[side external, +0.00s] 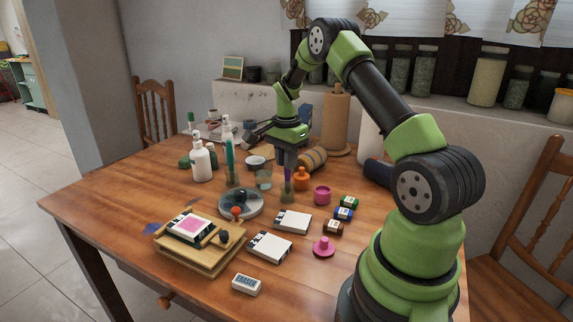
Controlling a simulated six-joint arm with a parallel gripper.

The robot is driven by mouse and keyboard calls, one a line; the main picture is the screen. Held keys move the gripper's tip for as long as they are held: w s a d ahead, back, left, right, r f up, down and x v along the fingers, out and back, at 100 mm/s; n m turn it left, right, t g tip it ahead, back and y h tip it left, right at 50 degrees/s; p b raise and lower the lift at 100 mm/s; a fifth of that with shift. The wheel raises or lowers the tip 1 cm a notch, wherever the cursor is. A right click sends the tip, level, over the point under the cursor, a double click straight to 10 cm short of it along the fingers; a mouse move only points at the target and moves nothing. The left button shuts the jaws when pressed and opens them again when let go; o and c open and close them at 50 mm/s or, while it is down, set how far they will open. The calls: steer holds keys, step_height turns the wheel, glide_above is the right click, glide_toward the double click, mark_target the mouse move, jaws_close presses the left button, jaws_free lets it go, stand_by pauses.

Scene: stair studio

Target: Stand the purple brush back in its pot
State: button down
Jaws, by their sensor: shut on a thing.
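My gripper (287,166) points straight down over the middle of the table and is shut on the purple brush (288,174). The brush is upright between the fingers, and its upper part is hidden by them. Its lower end overlaps a small see-through pot (287,194) right below the gripper. From this one view I cannot tell whether the tip touches the pot's bottom.
A teal brush (229,152) stands in another glass to the left, near white bottles (201,163). An orange bottle (301,180) and a pink jar (321,195) stand close on the right.

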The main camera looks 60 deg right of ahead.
steer(key=shift+f, duration=0.65)
steer(key=c, duration=1.1)
jaws_free()
steer(key=shift+f, duration=0.1)
